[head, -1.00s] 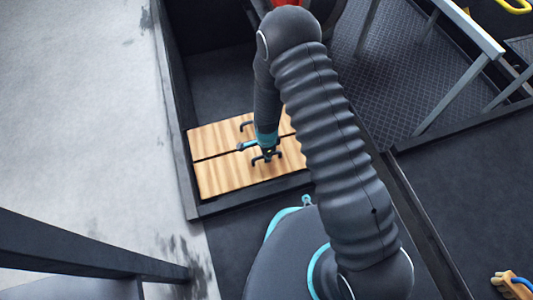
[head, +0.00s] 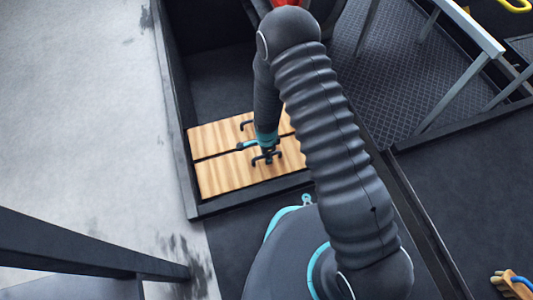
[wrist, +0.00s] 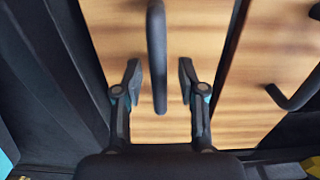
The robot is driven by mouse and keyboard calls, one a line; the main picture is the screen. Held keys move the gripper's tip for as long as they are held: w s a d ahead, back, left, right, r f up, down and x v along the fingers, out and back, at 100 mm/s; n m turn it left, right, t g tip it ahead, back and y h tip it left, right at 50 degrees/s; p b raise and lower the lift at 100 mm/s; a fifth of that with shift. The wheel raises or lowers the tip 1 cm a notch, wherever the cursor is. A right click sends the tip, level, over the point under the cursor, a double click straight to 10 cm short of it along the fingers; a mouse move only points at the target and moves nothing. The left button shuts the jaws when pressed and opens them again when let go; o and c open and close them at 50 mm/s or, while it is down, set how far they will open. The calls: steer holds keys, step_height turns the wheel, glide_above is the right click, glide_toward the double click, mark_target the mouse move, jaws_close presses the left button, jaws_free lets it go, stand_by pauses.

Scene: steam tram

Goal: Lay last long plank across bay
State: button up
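Two long wooden planks lie side by side across the dark bay. The near plank (head: 228,179) rests flat along the front edge, and the far plank (head: 215,138) lies behind it with a thin dark gap between them. Each has a dark bar handle. My gripper (head: 267,156) is over the near plank, low by its handle. In the wrist view, the near plank's handle (wrist: 157,45) stands between the two open fingers of my gripper (wrist: 160,82), with clear space on both sides. The other plank (wrist: 268,60) shows at right. My arm hides the planks' right ends in the head view.
The bay's dark rim (head: 250,195) borders the planks. The bay floor (head: 222,82) behind them is bare. A grey railing (head: 465,85) stands at right over patterned flooring. Pale ground (head: 80,100) lies left, with a dark beam (head: 80,250) at lower left.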

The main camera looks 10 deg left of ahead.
step_height(320, 180, up, 12)
stand_by(0.9)
stand_by(0.5)
